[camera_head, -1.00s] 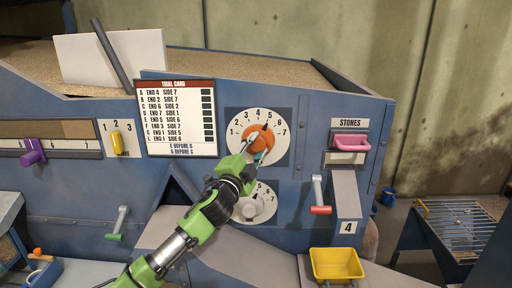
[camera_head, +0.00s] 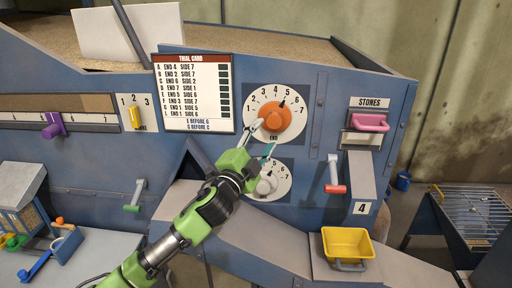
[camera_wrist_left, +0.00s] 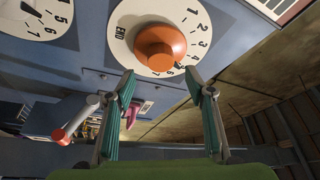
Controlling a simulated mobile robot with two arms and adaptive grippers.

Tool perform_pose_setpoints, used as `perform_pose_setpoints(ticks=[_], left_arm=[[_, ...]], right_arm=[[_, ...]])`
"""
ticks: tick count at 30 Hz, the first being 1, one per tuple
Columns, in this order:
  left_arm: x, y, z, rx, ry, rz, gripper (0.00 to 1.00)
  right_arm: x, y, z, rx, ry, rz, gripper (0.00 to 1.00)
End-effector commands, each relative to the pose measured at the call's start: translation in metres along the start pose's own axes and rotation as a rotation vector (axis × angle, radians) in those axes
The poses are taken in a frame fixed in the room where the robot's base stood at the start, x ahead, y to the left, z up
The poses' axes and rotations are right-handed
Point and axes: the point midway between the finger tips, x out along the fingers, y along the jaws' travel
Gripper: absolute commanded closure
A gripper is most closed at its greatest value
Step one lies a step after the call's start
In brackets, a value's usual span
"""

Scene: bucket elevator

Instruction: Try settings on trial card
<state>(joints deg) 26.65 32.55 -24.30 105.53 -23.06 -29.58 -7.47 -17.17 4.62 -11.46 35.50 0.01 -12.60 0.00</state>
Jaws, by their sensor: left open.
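The trial card (camera_head: 190,128) is on the blue panel, listing lettered rows of END and SIDE numbers with a column of dark boxes. The orange END knob (camera_head: 275,118) sits on a white dial numbered 1 to 7; its black pointer is near 5. It also shows in the left wrist view (camera_wrist_left: 160,45). My left gripper (camera_head: 259,140) is open, its fingertips just below and left of the knob; in the wrist view the fingers (camera_wrist_left: 163,85) are spread below the knob with nothing between them. A grey knob (camera_head: 266,185) on a lower dial is partly hidden by my gripper.
A red-tipped lever (camera_head: 334,175) and a pink handle (camera_head: 371,122) under a STONES label are to the right. A yellow bin (camera_head: 346,243) stands at lower right.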

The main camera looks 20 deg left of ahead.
Motion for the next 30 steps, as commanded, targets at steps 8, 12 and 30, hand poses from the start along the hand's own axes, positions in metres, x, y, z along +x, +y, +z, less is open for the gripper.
perform_pose_setpoints(ticks=[8,12,30], left_arm=[[-0.040,0.001,0.000,0.000,0.000,0.001,0.51],[-0.047,0.000,0.000,0.000,0.000,0.000,0.51],[-0.059,0.068,0.021,-0.329,-0.078,-0.033,0.51]], right_arm=[[0.000,-0.001,0.000,0.000,0.000,-0.001,0.60],[0.000,-0.001,0.000,0.000,0.000,-0.001,0.60],[0.059,-0.002,0.005,0.001,0.000,-0.001,0.60]])
